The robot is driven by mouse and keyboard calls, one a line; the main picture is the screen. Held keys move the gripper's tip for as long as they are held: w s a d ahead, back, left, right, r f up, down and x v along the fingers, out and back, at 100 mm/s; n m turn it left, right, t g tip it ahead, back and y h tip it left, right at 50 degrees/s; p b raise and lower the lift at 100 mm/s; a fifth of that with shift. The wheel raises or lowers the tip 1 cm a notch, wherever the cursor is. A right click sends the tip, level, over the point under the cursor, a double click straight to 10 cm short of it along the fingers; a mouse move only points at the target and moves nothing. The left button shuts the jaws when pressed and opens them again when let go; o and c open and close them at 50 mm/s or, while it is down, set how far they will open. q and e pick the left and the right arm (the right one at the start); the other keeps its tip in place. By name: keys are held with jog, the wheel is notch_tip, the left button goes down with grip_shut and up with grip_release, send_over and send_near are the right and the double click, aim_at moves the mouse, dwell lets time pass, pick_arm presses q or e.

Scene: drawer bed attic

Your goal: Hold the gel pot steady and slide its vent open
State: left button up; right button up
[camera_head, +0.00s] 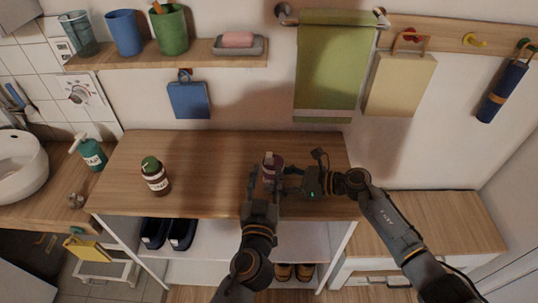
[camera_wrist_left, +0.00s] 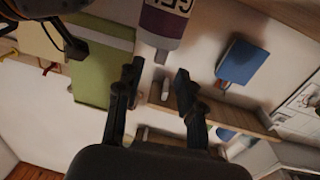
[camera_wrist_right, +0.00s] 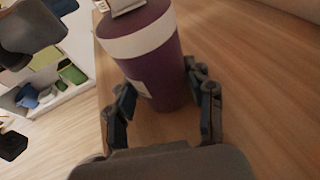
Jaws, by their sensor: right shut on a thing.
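The gel pot (camera_head: 272,167) is a purple pot with a white band and a pale top piece, standing on the wooden counter. My right gripper (camera_head: 284,181) comes from the right and is shut on its purple body; the right wrist view shows the fingers on either side of the pot (camera_wrist_right: 165,75). My left gripper (camera_head: 262,190) is in front of the pot. In the left wrist view its fingers (camera_wrist_left: 158,78) are apart with nothing between them, and the labelled pot (camera_wrist_left: 165,20) appears upside down just beyond the tips. The vent's position is unclear.
A brown jar with a green lid (camera_head: 155,176) stands to the left on the counter (camera_head: 215,190). A teal pump bottle (camera_head: 90,152) is by the sink. A shelf (camera_head: 200,54) with cups and a soap dish, and a green towel (camera_head: 328,70), are above. The counter between jar and pot is clear.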

aim_at(269, 159)
pick_arm(q)
jog(key=w, duration=0.6)
jog(key=shift+w+d, duration=0.3)
jog(key=shift+w, duration=0.1)
grip_shut()
